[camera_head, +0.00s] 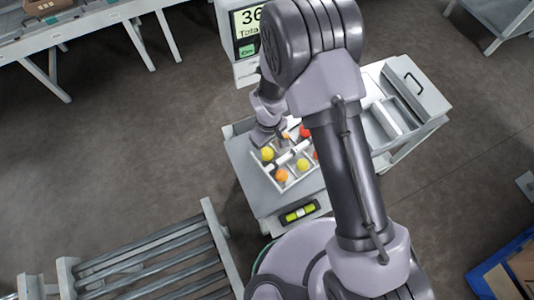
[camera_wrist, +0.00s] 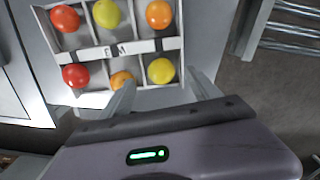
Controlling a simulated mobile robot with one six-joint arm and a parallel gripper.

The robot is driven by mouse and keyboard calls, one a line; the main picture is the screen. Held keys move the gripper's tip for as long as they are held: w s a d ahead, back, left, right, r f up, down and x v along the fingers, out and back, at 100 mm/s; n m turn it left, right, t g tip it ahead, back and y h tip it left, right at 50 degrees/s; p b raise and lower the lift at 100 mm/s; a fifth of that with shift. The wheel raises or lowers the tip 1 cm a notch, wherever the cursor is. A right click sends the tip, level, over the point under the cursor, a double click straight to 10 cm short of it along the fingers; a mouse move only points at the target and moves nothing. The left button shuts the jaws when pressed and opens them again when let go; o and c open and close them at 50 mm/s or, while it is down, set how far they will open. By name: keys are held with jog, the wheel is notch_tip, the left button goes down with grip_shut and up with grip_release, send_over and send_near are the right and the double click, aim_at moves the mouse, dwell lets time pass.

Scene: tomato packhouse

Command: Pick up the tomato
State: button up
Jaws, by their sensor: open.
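Several tomatoes sit one to a compartment in a white divided tray (camera_wrist: 100,52). In the wrist view the far row holds a red (camera_wrist: 65,18), a yellow (camera_wrist: 106,14) and an orange tomato (camera_wrist: 159,14). The near row holds a red (camera_wrist: 75,75), an orange (camera_wrist: 122,80) and a yellow tomato (camera_wrist: 161,71). My gripper (camera_wrist: 160,82) is open and empty at the tray's near edge. The near yellow tomato lies ahead of the gap between its fingers; the near orange one is by the left fingertip. In the head view my arm hides part of the tray (camera_head: 290,186).
The tray stands on a grey-topped table (camera_head: 247,172) with a lidded white case (camera_head: 415,90) at right. A display screen (camera_head: 247,25) stands behind. A roller conveyor (camera_head: 150,265) is at lower left and a blue pallet (camera_head: 490,275) at lower right. Open floor lies left of the table.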

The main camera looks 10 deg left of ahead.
aim_at(267, 152)
jog(key=f, duration=0.2)
jog(key=f+b, duration=0.1)
jog(key=f, duration=0.1)
jog(key=f+b, duration=0.1)
jog(key=f, duration=0.1)
jog(key=shift+w+a, duration=0.1)
jog(key=shift+a, duration=0.2)
jog(key=shift+r, duration=0.15)
jog(key=c, duration=1)
